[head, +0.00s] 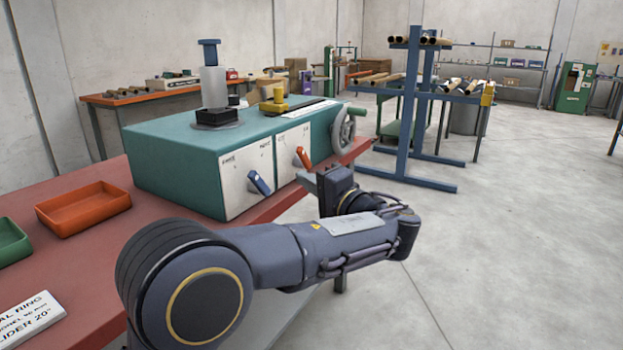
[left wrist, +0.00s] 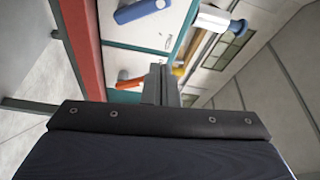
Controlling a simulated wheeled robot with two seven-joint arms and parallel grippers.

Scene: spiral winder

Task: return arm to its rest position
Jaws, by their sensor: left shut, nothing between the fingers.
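My left arm reaches across the head view. Its gripper (head: 308,182) faces the front panel of the teal winder (head: 165,160). The panel carries a blue lever (head: 260,183) and an orange lever (head: 304,157). The gripper is just in front of and below the orange lever; contact is not visible. In the left wrist view the fingers (left wrist: 161,84) are together with nothing between them. The orange lever (left wrist: 130,82) shows left of them, and the blue lever (left wrist: 140,10) is above. My right gripper is in neither view.
The red bench (head: 150,215) holds an orange tray (head: 82,207), a green tray (head: 10,242) and a white label block (head: 28,318). A grey handwheel (head: 343,128) is on the winder's right end. A blue rack (head: 412,110) stands behind; the floor at right is clear.

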